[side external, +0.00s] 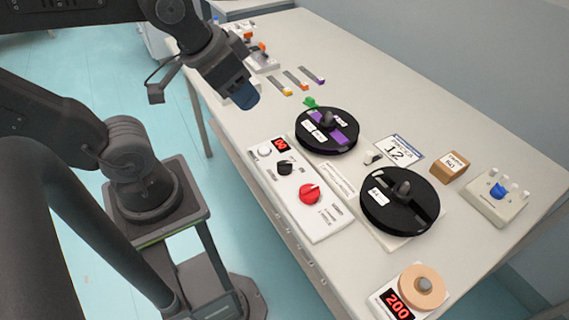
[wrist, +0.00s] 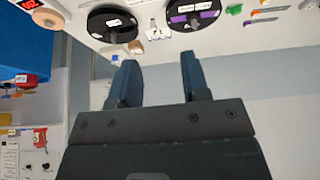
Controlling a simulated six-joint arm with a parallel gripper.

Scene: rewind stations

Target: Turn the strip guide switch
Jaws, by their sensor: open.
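My gripper (side external: 245,101) is in the air at the table's back left edge, apart from everything. In the wrist view my gripper (wrist: 158,58) has its two blue fingers spread, with nothing between them. I cannot read which control is labelled strip guide. A white panel (side external: 318,228) carries a red knob (side external: 309,194), a black knob (side external: 285,167) and a white round button (side external: 265,151). A small pale piece (side external: 373,157) stands between the two reels. A beige box (side external: 494,208) with a blue knob (side external: 498,191) and white posts sits at the far right.
A black reel with purple (side external: 327,130) and a plain black reel (side external: 400,201) lie beside the panel.

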